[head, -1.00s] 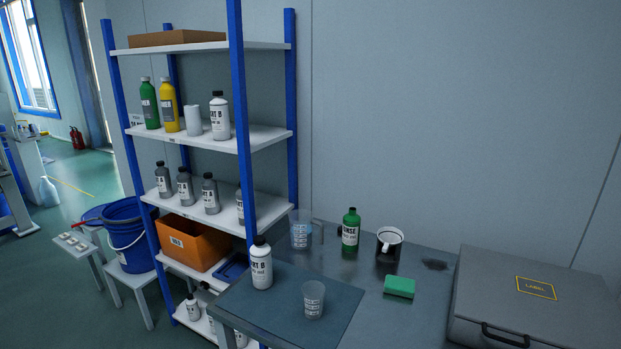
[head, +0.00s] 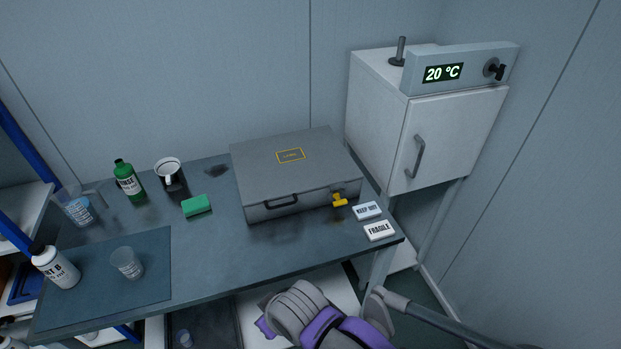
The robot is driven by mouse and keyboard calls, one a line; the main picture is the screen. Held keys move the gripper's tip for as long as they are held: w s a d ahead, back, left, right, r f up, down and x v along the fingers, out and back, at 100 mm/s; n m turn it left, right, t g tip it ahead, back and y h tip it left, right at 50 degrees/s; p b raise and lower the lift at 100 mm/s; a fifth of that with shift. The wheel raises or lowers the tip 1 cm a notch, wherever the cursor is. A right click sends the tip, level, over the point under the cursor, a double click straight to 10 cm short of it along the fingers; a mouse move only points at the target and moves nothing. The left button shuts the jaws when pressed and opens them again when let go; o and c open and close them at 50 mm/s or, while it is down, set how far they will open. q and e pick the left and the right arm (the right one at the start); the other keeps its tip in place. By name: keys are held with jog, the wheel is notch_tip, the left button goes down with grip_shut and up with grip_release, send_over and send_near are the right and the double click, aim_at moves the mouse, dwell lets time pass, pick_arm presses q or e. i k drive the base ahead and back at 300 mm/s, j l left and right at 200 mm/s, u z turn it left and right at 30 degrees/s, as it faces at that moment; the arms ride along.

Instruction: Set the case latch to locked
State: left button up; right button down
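The grey case (head: 295,178) lies closed on the dark table, with a yellow-edged label on its lid and a dark handle (head: 281,202) on its front. A small yellow latch (head: 340,200) sits on the case's front face, right of the handle. It is too small to tell its setting for certain. Neither gripper shows in the head view. A grey and purple part of my own body shows at the bottom, apart from the case.
Two white signs, KEEP OUT (head: 367,211) and FRAGILE (head: 379,231), lie right of the latch near the table edge. A green sponge (head: 197,205), mug (head: 170,174), green bottle (head: 129,180) and clear cup (head: 127,263) stand left. A white oven-like cabinet (head: 447,140) stands at right.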

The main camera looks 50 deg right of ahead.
aim_at(339, 203)
jog(key=z, duration=1.9)
